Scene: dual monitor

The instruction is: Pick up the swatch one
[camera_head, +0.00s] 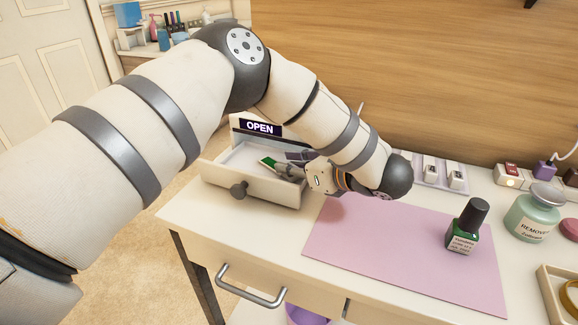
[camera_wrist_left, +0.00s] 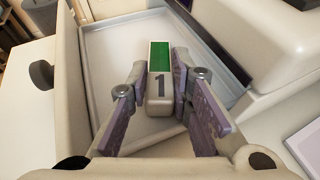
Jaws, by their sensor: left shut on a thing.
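The swatch one (camera_wrist_left: 159,86) is a small pale block with a green top face and the number 1 on its near end. My left gripper (camera_wrist_left: 160,88) is shut on it, with one finger on each side. In the head view the green swatch (camera_head: 268,162) shows at the tip of my left gripper (camera_head: 284,166), over the open drawer (camera_head: 262,190). The wrist view shows the drawer's grey floor (camera_wrist_left: 125,60) around and below the swatch. I cannot tell whether the swatch touches the floor. My right gripper is not in view.
A pink mat (camera_head: 400,250) covers the desk's middle, with a green polish bottle (camera_head: 465,228) on it. A remover jar (camera_head: 533,212) stands at right. An OPEN sign (camera_head: 261,127) is behind the drawer. The mat's left part is clear.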

